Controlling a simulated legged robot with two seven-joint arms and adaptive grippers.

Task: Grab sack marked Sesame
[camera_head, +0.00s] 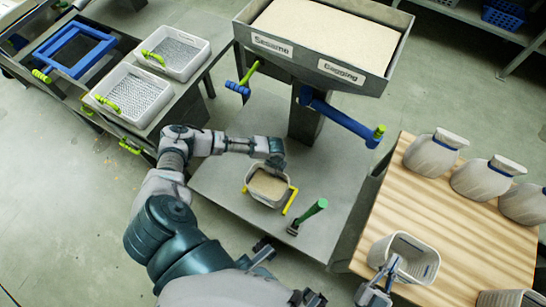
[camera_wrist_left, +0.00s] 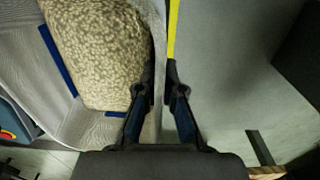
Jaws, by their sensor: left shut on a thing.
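The label Sesame (camera_head: 272,45) is on the left part of the front of a grey hopper (camera_head: 318,68); I see no such mark on a sack. Below the hopper, an open white sack (camera_head: 250,181) filled with pale seeds stands between yellow bars. My left gripper (camera_head: 276,161) is at its far rim. In the left wrist view, my left gripper (camera_wrist_left: 160,105) is shut on the wall of the sack (camera_wrist_left: 100,122), with the seeds beside the fingers. My right gripper (camera_head: 378,283) is beside an open, empty sack (camera_head: 428,250) on the wooden table; its jaw gap is unclear.
Several closed sacks (camera_head: 435,153) stand on the wooden table (camera_head: 440,222). A blue lever (camera_head: 345,118) juts from the hopper, whose right label reads Bagging (camera_head: 341,71). White trays (camera_head: 130,95) stand at the left.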

